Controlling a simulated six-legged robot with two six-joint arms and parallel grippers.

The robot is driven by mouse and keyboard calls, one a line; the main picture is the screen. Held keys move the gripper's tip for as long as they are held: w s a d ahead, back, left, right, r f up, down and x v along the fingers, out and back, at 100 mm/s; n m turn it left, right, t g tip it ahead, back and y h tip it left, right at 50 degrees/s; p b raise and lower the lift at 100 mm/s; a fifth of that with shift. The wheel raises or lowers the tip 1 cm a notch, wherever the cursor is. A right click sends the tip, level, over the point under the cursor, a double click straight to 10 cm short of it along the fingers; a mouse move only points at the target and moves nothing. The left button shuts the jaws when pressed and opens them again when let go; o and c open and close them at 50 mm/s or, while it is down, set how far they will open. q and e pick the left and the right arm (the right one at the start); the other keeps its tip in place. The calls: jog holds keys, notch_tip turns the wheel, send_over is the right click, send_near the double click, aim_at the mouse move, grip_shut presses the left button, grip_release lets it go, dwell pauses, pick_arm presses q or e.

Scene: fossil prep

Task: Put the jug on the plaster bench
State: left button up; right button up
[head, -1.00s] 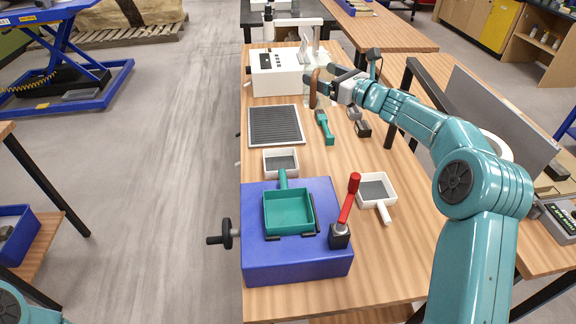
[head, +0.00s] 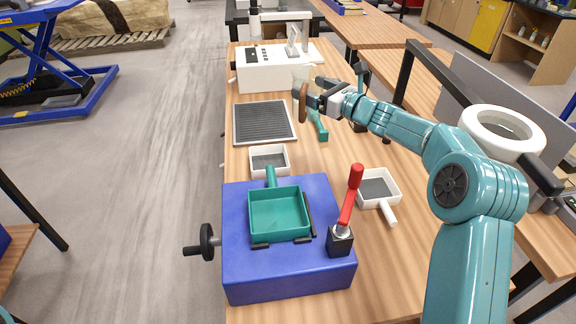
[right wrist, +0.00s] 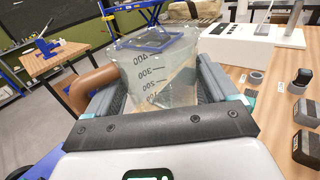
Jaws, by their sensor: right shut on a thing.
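The jug (right wrist: 165,75) is clear, with dark volume marks and a brown handle (right wrist: 92,92). In the right wrist view it stands between both fingers of my right gripper (right wrist: 165,90), which is shut on it. In the head view the right gripper (head: 314,92) holds it over the wooden workbench (head: 330,230), near the white machine. There the brown handle (head: 303,103) shows best and the clear body is faint. I cannot tell whether its base is clear of the bench. No bench is marked as the plaster bench. My left gripper is out of view.
A blue box (head: 290,285) with a green tray (head: 280,215) and red lever (head: 351,192) fills the near bench. White scoops, a dark grille (head: 265,122) and a white machine (head: 275,70) stand beyond. A white ring (head: 502,130) is at right. Open floor (head: 150,180) lies left.

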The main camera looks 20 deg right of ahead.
notch_tip(320, 180, down, 19)
jog(key=shift+r+p, duration=0.2)
jog(key=shift+p, duration=0.3)
jog(key=shift+s+r, duration=0.15)
jog(key=shift+s, duration=0.05)
